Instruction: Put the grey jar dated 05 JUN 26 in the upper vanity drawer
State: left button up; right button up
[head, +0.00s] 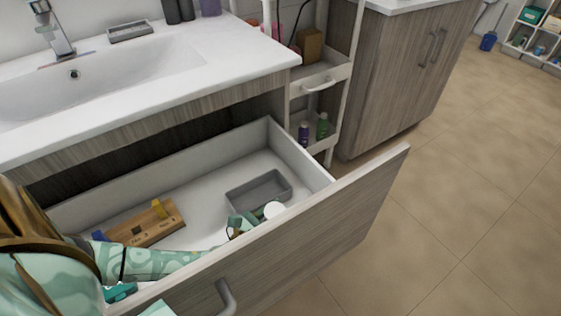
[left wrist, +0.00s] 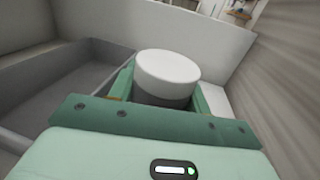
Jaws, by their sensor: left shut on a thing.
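The upper vanity drawer (head: 290,150) is pulled open under the sink counter. My left gripper (head: 255,215) reaches down into it near the front panel. It is shut on a jar with a white lid (head: 274,210). In the left wrist view the jar (left wrist: 167,72) stands between the fingers, with its round white lid on top and a strip of grey body below. The lower body is hidden by the gripper, and no date can be read. My right gripper is not in view.
A grey open bin (head: 262,187) lies in the drawer just behind the jar. A wooden block (head: 150,226) with yellow and blue pieces lies to the left. A teal item (head: 121,291) sits near the front left. A white cart (head: 325,75) stands beyond the drawer.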

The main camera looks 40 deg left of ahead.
pick_arm(q)
jog(key=o, duration=0.8)
jog(key=shift+f, duration=0.1)
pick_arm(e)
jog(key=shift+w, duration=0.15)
pick_arm(q)
jog(key=shift+r+p, duration=0.35)
jog(key=s, duration=0.3)
jog(key=s+a+p, duration=0.1)
jog(key=s, duration=0.3)
jog(key=s+p, duration=0.1)
jog(key=s, duration=0.3)
jog(key=shift+s+a+f, duration=0.1)
jog(key=shift+s+a, duration=0.05)
jog(key=shift+a, duration=0.15)
jog(key=shift+s, duration=0.3)
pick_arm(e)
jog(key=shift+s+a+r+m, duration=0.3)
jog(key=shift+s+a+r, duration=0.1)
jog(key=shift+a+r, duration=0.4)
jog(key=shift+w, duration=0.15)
